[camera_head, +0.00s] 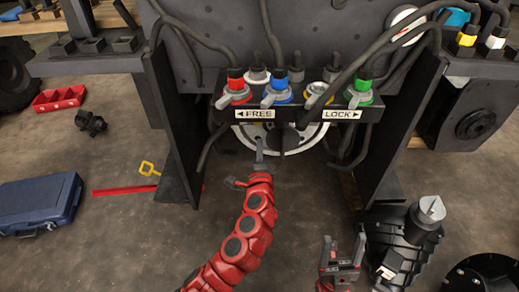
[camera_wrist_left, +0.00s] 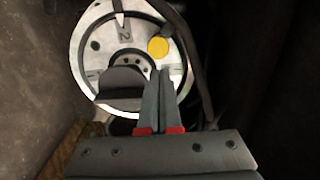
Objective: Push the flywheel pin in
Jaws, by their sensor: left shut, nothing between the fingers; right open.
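The flywheel (camera_wrist_left: 88,62) is a pale metal disc with a dark hub and several small holes, in the upper middle of the left wrist view. A round yellow piece (camera_wrist_left: 158,47), seemingly the pin's head, is on its upper right face. My left gripper (camera_wrist_left: 160,71) is shut and empty, its tips just below the yellow piece in the picture; I cannot tell if they touch. In the head view the flywheel (camera_head: 249,134) is partly hidden under the valve panel, with my left gripper (camera_head: 259,142) in front of it. My right gripper (camera_head: 344,246) is open, low in the picture.
The panel marked FREE and LOCK (camera_head: 301,114) overhangs the flywheel, with red, blue and green valves and hoses. Dark plates (camera_head: 174,130) flank the space. A blue case (camera_head: 38,203) and a red tray (camera_head: 59,98) lie on the floor at left.

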